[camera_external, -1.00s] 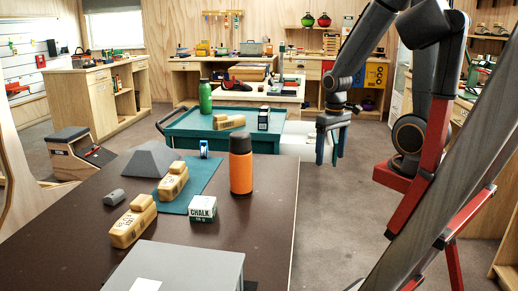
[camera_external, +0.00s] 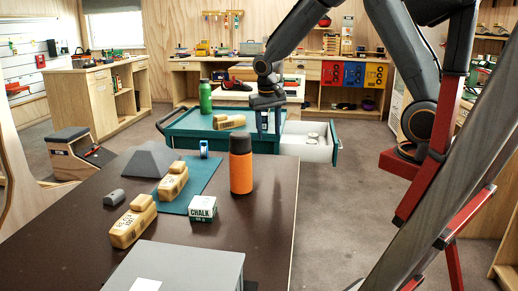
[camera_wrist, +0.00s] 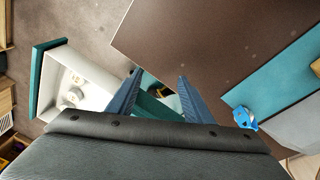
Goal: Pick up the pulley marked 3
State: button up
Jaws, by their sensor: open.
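No marking "3" is readable in either view. A small blue item (camera_external: 204,148), possibly a pulley, stands at the far edge of the brown table; it also shows in the wrist view (camera_wrist: 244,118). Small pale round items (camera_external: 313,136) lie in the open white drawer of the teal cart; they show in the wrist view (camera_wrist: 73,97) too, but I cannot tell whether they are pulleys. My gripper (camera_external: 268,122) is open, pointing down at the right end of the cart, left of the drawer. Its blue fingers (camera_wrist: 160,76) hold nothing visible; a dark item with yellow shows between them, below.
The teal cart (camera_external: 180,127) carries a green bottle (camera_external: 205,96) and a tan block (camera_external: 229,122). The brown table (camera_external: 262,222) holds an orange bottle (camera_external: 241,165), a chalk box (camera_external: 203,208) and tan blocks (camera_external: 133,222). Floor right of the drawer (camera_external: 334,146) is clear.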

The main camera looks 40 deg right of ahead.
jog(key=w+a+m+t+p, duration=0.1)
jog(key=w+a+p, duration=0.1)
jog(key=w+a, duration=0.55)
jog(key=m+t+h+p, duration=0.1)
jog(key=m+p, duration=0.1)
jog(key=m, duration=0.1)
send_over(204, 143)
jog(key=s+a, duration=0.1)
jog(key=s, duration=0.1)
jog(key=shift+w+p+x, duration=0.2)
jog(key=shift+p+x, duration=0.3)
jog(key=shift+x, duration=0.7)
jog(key=shift+w+p+x, duration=0.2)
jog(key=shift+p+x, duration=0.35)
jog(key=shift+x, duration=0.65)
jog(key=shift+w+p+x, duration=0.2)
jog(key=shift+p+x, duration=0.3)
jog(key=shift+x, duration=0.75)
jog(key=shift+a+r, duration=0.1)
jog(key=shift+r, duration=0.05)
jog(key=c, duration=1.2)
jog(key=shift+o, duration=0.2)
